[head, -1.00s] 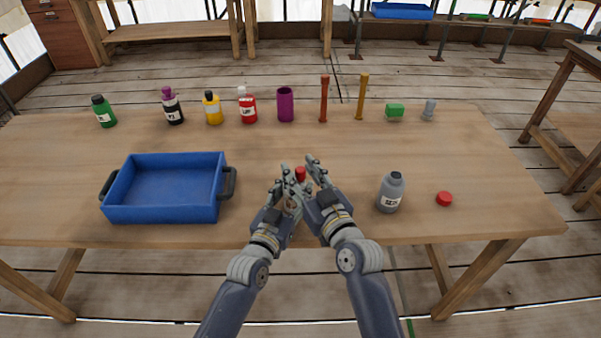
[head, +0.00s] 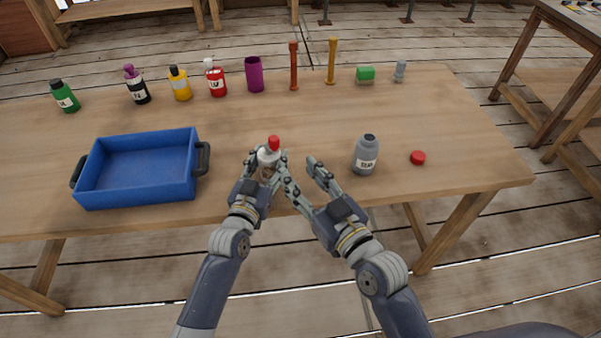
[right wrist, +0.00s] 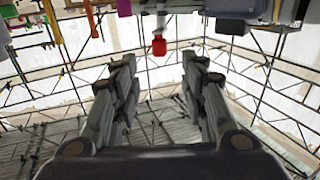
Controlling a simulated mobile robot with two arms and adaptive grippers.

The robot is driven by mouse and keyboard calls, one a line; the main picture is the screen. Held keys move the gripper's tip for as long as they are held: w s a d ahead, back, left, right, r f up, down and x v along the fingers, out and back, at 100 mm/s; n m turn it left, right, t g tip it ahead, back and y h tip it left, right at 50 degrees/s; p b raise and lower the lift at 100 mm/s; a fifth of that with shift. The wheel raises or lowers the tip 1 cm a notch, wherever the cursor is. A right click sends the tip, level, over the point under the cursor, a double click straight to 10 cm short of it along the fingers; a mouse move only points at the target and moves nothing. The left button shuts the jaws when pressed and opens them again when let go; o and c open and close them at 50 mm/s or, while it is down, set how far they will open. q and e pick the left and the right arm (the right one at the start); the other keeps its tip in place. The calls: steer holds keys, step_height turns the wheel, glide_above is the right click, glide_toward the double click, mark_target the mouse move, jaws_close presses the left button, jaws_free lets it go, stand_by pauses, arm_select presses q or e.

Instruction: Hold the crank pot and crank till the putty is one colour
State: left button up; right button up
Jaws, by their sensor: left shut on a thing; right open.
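The crank pot (head: 267,156) is pale with a red knob (head: 273,143) on top, in the head view near the table's front edge. My left gripper (head: 265,166) is shut on the pot, its fingers hiding much of the sides. My right gripper (head: 300,172) is open and empty, to the right of the pot and nearer the front. In the right wrist view the red knob (right wrist: 159,46) shows beyond the open fingertips of this gripper (right wrist: 160,62), apart from them. The putty cannot be made out.
A blue tray (head: 82,187) stands left of the pot. A grey bottle (head: 366,158) and a red cap (head: 418,158) are to the right. Several bottles, a purple cup (head: 254,75) and two upright posts (head: 294,66) line the back. The table's middle is clear.

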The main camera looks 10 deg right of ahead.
steer(key=shift+w, duration=0.1)
steer(key=n+g+y, duration=0.3)
steer(key=n+g, duration=0.3)
steer(key=g, duration=0.2)
glide_toward(277, 139)
steer(key=x, duration=1)
steer(key=shift+w+a+f, duration=0.15)
steer(key=shift+w+a, duration=0.05)
steer(key=shift+a, duration=0.15)
steer(key=shift+c, duration=0.5)
jaws_close()
